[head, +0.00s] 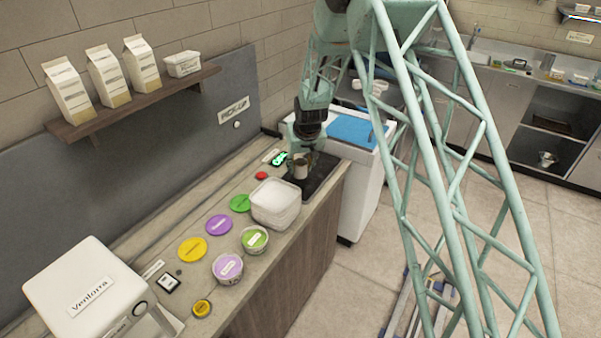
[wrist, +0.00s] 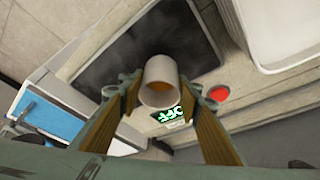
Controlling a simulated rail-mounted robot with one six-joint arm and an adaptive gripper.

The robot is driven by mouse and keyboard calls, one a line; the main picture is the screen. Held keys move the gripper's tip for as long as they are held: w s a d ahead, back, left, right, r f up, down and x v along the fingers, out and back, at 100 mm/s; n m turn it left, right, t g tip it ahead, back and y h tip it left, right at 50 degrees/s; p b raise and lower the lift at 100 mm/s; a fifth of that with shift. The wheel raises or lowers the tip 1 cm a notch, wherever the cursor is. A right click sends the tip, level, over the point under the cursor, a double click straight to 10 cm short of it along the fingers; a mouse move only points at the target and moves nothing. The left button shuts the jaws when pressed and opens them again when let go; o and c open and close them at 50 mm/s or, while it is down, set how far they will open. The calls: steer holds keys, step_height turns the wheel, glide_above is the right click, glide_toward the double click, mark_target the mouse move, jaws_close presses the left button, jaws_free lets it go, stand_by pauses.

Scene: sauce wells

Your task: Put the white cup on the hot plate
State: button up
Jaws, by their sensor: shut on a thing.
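The white cup (head: 300,169) is held by my gripper (head: 308,153) at the far end of the counter. In the wrist view the cup (wrist: 160,85) sits between the two fingertips (wrist: 161,92), its round rim facing the camera. The hot plate (head: 321,172) is a dark square slab set at the counter's end. In the wrist view the hot plate (wrist: 125,48) lies behind the cup, which overlaps its edge near the green display. I cannot tell whether the cup's base touches the plate.
A green-lit display (head: 279,158) and a red button (head: 261,175) are beside the plate. Stacked white containers (head: 275,203) stand close to it. Coloured lids (head: 219,225) and tubs (head: 227,268) lie nearer. A white unit with a blue top (head: 352,130) stands beyond the counter.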

mark_target(300, 172)
steer(key=shift+f, duration=1.45)
steer(key=shift+f, duration=0.2)
steer(key=o, duration=1)
steer(key=shift+r, duration=0.15)
steer(key=shift+r, duration=0.1)
steer(key=shift+v, duration=5.95)
